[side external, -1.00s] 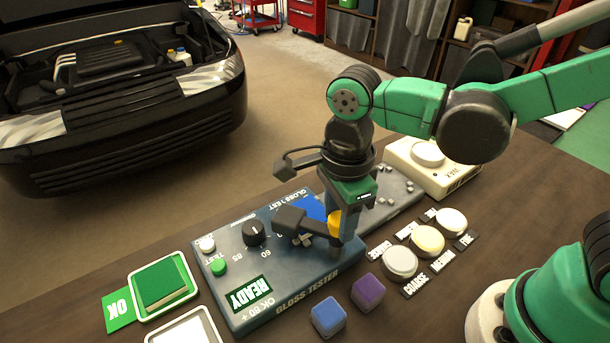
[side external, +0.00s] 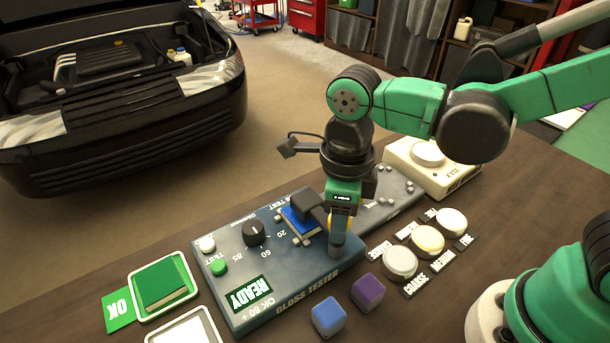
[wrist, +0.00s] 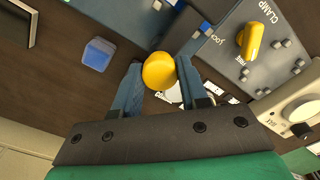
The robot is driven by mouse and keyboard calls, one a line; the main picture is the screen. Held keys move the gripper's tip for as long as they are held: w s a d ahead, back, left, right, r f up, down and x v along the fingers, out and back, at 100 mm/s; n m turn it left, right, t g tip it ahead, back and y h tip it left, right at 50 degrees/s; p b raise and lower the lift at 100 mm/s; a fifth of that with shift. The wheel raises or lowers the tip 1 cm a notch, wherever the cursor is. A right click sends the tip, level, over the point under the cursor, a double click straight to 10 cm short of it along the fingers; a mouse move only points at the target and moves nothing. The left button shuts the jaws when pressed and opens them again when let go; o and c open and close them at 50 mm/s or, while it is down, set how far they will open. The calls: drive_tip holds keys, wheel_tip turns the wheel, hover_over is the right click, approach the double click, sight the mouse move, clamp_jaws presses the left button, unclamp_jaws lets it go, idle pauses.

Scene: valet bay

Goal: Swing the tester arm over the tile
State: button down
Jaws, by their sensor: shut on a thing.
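The gloss tester (side external: 240,285) is a blue-grey box with a dial and a READY display. A blue tile (side external: 299,224) lies on its top between small pegs. The dark head of the tester arm (side external: 310,203) overlaps the tile's upper right part in the side view; I cannot tell its height above it. My gripper (side external: 337,245) points down at the tester's right front and is shut on the arm's yellow knob, which shows between the fingers in the wrist view (wrist: 159,70). The rest of the tester arm is mostly hidden behind my gripper.
Blue (side external: 328,317) and purple (side external: 368,291) blocks stand in front of the tester. A tray with a green tile (side external: 163,284) is at left. A yellow clamp lever (wrist: 252,40) is nearby.

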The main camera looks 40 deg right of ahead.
idle(0.3)
drive_tip(key=shift+c, duration=2.4)
unclamp_jaws()
drive_tip(key=shift+r, duration=2.8)
drive_tip(key=shift+w+d+n, duration=0.1)
drive_tip(key=shift+d+n, duration=0.25)
drive_tip(key=shift+n, duration=0.25)
drive_tip(key=w+d+n+t, duration=0.1)
drive_tip(key=d+n+t, duration=0.6)
drive_tip(key=n, duration=1.8)
drive_tip(key=d, duration=0.4)
drive_tip(key=shift+w+d+f+n, duration=0.15)
drive_tip(key=shift+w+f+n, duration=0.1)
drive_tip(key=shift+f+n, duration=0.15)
